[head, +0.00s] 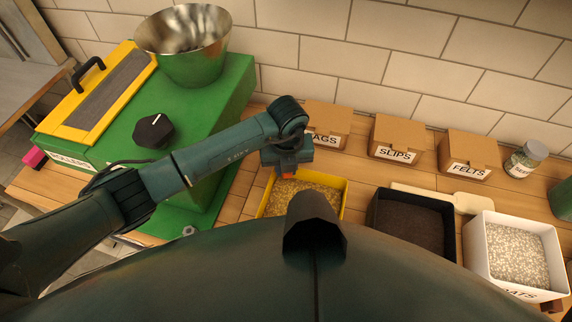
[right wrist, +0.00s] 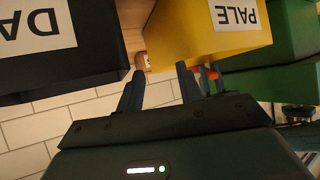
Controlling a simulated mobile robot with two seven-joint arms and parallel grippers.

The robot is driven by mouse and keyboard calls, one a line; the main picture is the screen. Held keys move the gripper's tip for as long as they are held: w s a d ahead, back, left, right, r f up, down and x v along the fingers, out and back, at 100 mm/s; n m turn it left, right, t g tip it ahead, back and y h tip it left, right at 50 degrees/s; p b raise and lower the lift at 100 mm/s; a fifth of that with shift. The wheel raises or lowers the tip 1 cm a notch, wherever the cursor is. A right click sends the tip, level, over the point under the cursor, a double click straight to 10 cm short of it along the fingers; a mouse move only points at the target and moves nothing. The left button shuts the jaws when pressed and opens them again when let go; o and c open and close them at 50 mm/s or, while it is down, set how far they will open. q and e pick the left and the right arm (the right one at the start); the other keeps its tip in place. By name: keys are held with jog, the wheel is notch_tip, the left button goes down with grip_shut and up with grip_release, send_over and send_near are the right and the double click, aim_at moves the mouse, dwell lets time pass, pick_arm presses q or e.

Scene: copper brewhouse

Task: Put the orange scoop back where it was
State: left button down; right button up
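My left gripper (head: 288,174) points down over the yellow PALE bin (head: 345,199), which holds golden grain. A small orange part of the scoop (head: 289,169) shows at its fingers, and the gripper appears shut on it. The rest of the scoop is hidden. In the right wrist view, orange (right wrist: 212,73) shows just above the rim of the yellow bin (right wrist: 185,35). My right gripper (right wrist: 160,85) is open and empty, its fingers apart in front of the yellow and black bins; this view is upside down.
A black bin (head: 449,205) of dark grain and a white OATS bin (head: 478,222) stand to the right. Cardboard boxes (head: 396,140) and a jar (head: 525,158) line the wall. A green mill (head: 215,110) with a metal hopper (head: 190,60) fills the left. A pale paddle (head: 470,203) lies behind the bins.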

pick_arm(q)
jog(key=shift+f+b, duration=0.55)
jog(key=c, duration=1.3)
grip_release()
jog(key=shift+o, duration=0.2)
notch_tip(320, 180, up, 13)
jog(key=s, duration=0.1)
jog(key=shift+p, duration=0.45)
